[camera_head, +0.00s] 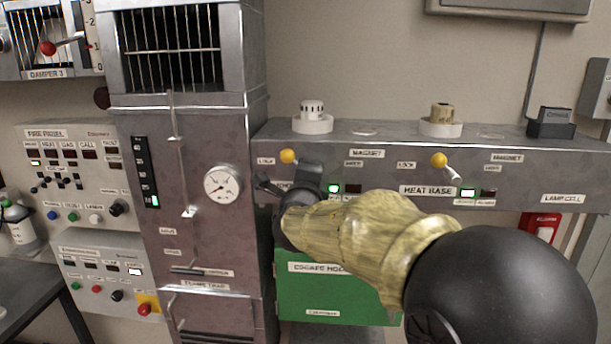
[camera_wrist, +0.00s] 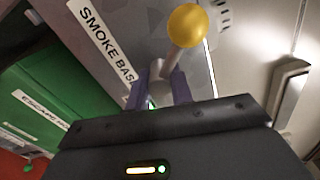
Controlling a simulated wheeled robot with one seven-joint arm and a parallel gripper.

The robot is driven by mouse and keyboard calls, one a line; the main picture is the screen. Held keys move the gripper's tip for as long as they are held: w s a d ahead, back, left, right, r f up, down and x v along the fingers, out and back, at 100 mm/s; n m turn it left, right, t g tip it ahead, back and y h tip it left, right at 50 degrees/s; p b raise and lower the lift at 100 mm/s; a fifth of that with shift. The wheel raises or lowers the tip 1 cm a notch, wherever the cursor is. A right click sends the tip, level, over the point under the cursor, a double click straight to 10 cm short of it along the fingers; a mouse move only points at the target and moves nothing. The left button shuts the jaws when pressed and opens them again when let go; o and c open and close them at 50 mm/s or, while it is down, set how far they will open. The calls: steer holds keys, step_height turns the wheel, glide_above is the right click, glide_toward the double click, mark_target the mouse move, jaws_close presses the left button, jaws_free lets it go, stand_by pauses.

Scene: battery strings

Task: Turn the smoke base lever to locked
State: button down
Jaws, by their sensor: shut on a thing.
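The smoke base lever has a yellow ball knob (camera_head: 289,156), on the left part of the grey bench front in the head view. In the wrist view the yellow knob (camera_wrist: 187,25) stands beyond the fingers, with its stem running down between them. My gripper (camera_head: 290,188) is at this lever, shut on its stem; in the wrist view the fingers (camera_wrist: 160,88) are on both sides of the stem. The label "SMOKE BASE" (camera_wrist: 107,40) shows beside the lever in the wrist view. A "LOCK" label (camera_head: 265,161) is left of the knob. My gripper and arm hide part of the panel.
The heat base lever (camera_head: 440,160), also yellow-knobbed, is to the right on the same front. A white detector (camera_head: 312,113) and a tan one (camera_head: 442,114) stand on bases on top. A steel cabinet (camera_head: 190,180) is close on the left, and a green box (camera_head: 320,300) sits below.

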steer(key=shift+a+r, duration=0.15)
steer(key=shift+r, duration=0.05)
steer(key=c, duration=1.3)
jaws_free()
steer(key=shift+s+a+f, duration=0.1)
steer(key=shift+a, duration=0.05)
steer(key=shift+o, duration=0.2)
steer(key=shift+f, duration=0.1)
steer(key=s+b, duration=0.3)
steer(key=s, duration=1.4)
steer(key=shift+s+a+b, duration=0.2)
steer(key=shift+b, duration=0.2)
